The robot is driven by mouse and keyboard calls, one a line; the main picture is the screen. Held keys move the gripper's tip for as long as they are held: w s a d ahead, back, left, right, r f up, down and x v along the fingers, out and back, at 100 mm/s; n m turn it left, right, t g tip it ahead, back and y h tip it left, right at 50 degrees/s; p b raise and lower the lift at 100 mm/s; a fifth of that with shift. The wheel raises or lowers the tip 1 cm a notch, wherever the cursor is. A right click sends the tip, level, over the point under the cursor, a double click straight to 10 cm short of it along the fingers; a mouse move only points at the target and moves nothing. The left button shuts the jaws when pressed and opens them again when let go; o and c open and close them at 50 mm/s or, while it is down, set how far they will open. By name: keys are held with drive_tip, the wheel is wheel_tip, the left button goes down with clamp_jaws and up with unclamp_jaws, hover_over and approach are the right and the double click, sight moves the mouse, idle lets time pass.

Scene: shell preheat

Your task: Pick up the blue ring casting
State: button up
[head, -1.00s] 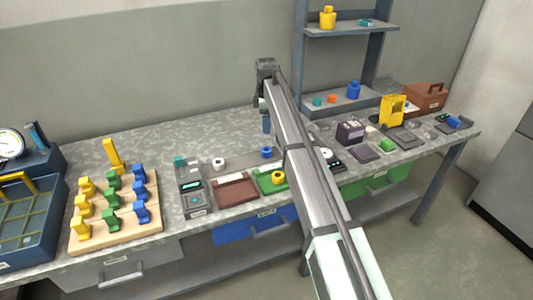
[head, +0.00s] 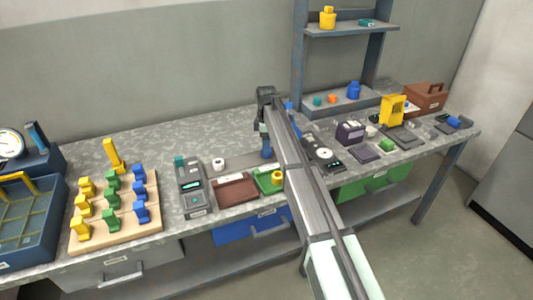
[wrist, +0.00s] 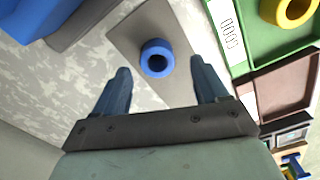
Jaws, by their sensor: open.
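The blue ring casting (wrist: 157,58) lies flat on a grey mat (wrist: 180,88) in the wrist view, its hole facing up. It also shows in the head view (head: 267,154), partly covered by my gripper. My gripper (wrist: 160,70) is open and points down at the bench. The ring appears between and just beyond the two fingertips, a little nearer the middle than either finger. No contact shows. In the head view my gripper (head: 265,138) hangs right over the ring.
A green tray (head: 262,187) with a yellow ring (head: 278,177) and a brown tray (head: 236,190) lie in front of the mat. A white ring (head: 218,164) stands to the left. The shelf unit (head: 298,60) rises behind to the right.

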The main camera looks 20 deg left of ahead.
wheel_tip(320, 180, down, 4)
drive_tip(key=shift+w+r, duration=0.1)
drive_tip(key=shift+r, duration=0.1)
drive_tip(key=shift+a, duration=0.1)
drive_tip(key=c, duration=1.2)
